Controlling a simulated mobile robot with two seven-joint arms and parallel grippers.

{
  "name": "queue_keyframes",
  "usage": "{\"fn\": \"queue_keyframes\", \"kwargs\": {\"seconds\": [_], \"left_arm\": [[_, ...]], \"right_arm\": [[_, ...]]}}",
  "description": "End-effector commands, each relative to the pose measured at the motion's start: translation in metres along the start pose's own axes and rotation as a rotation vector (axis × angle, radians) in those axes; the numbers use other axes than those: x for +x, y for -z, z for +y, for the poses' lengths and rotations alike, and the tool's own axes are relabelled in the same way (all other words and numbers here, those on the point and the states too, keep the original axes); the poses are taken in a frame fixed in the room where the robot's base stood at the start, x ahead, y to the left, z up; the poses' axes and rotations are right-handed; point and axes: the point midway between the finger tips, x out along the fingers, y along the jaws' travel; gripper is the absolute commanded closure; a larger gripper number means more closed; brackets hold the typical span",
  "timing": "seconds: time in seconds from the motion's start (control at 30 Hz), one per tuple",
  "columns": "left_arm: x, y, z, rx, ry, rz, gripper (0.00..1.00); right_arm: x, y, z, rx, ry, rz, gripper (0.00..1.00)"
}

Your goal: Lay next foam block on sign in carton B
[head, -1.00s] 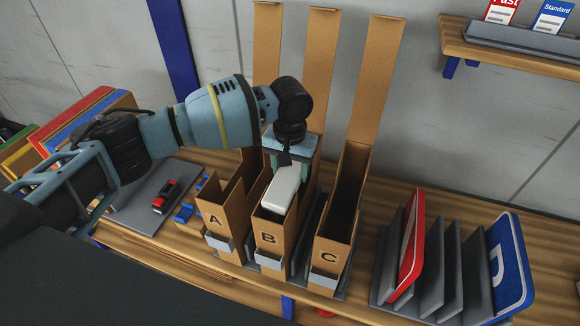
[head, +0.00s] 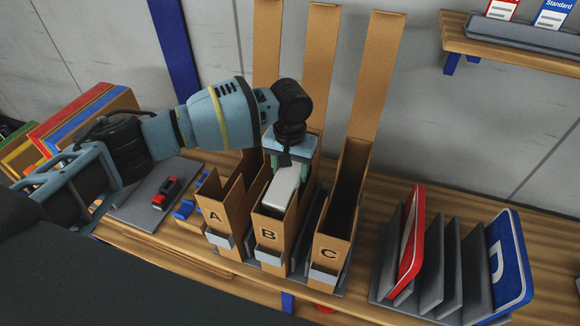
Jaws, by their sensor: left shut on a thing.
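The white foam block (head: 281,188) is partly down inside the open top of carton B (head: 268,232). My left gripper (head: 290,165) is above carton B, shut on the far end of the block. Its fingers are partly hidden by the block and the carton walls. A sign inside carton B cannot be seen. My right gripper does not show.
Open carton A (head: 213,217) stands close on the left and open carton C (head: 330,250) on the right, flaps raised behind. A rack (head: 440,275) at right holds a red sign (head: 409,240) and a blue sign (head: 508,262). A red-and-black tool (head: 166,192) lies on a grey mat at left.

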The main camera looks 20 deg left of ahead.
Motion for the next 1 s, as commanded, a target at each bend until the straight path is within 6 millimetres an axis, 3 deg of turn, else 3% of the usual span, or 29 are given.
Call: {"fn": "queue_keyframes", "kwargs": {"seconds": [0.3, 0.33, 0.5, 0.83, 1.0], "left_arm": [[0.001, 0.000, 0.000, 0.000, 0.000, 0.000, 0.68], [0.001, 0.000, 0.000, 0.000, 0.000, 0.000, 0.44], [0.001, 0.000, 0.000, 0.000, 0.000, 0.000, 0.22], [0.001, 0.000, 0.000, 0.000, 0.000, 0.000, 0.21], [-0.021, 0.001, 0.001, 0.001, -0.002, 0.004, 0.21]], "right_arm": [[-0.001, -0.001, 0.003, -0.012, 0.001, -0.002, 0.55], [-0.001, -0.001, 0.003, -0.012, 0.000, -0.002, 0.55], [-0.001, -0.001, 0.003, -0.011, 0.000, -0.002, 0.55], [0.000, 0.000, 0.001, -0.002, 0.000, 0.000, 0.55], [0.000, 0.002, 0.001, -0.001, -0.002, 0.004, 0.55]]}}
